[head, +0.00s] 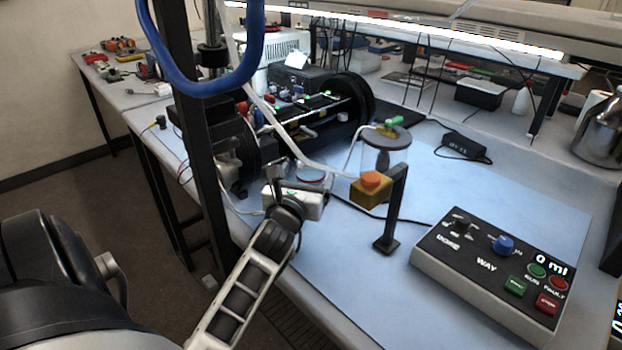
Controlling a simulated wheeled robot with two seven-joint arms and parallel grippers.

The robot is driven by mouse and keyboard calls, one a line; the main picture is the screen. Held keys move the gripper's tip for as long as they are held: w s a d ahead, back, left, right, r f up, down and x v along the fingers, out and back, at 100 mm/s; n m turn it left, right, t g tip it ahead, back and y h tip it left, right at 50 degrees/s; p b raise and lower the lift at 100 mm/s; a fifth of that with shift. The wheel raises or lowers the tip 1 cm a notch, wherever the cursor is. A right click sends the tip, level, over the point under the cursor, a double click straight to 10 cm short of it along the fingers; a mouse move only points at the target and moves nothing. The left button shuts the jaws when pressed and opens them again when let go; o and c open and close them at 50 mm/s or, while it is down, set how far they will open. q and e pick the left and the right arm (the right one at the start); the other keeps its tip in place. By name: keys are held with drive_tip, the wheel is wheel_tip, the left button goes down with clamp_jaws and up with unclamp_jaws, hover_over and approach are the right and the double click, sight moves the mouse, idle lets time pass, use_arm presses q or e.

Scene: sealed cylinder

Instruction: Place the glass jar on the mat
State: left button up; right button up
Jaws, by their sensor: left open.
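A clear glass jar (373,158) with a grey lid and a green valve (394,122) on top stands upright at the middle back of the table. A thin pale tube runs down its left side. Its base is partly hidden behind a yellow box. The light blue mat (480,205) covers much of the table, and the jar appears to stand within its area. My left gripper (308,183) is open at the left side of the mat, to the left of the jar and apart from it. Its fingertips are small and hard to make out. My right gripper is out of view.
The yellow box (369,191) with an orange button is beside a black post (394,210), between my left gripper and the control panel (490,270). A black cylindrical apparatus (355,100) stands behind left. A black adapter (467,147) lies behind right.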

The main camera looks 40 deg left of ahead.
sight(314, 155)
use_arm(q)
drive_tip(key=p+x, duration=0.1)
drive_tip(key=x, duration=0.4)
drive_tip(key=shift+w+a+r, duration=0.1)
drive_tip(key=shift+w+a, duration=0.1)
drive_tip(key=shift+a, duration=0.1)
drive_tip(key=c, duration=1.2)
drive_tip(key=shift+o, duration=0.2)
drive_tip(key=shift+r, duration=0.1)
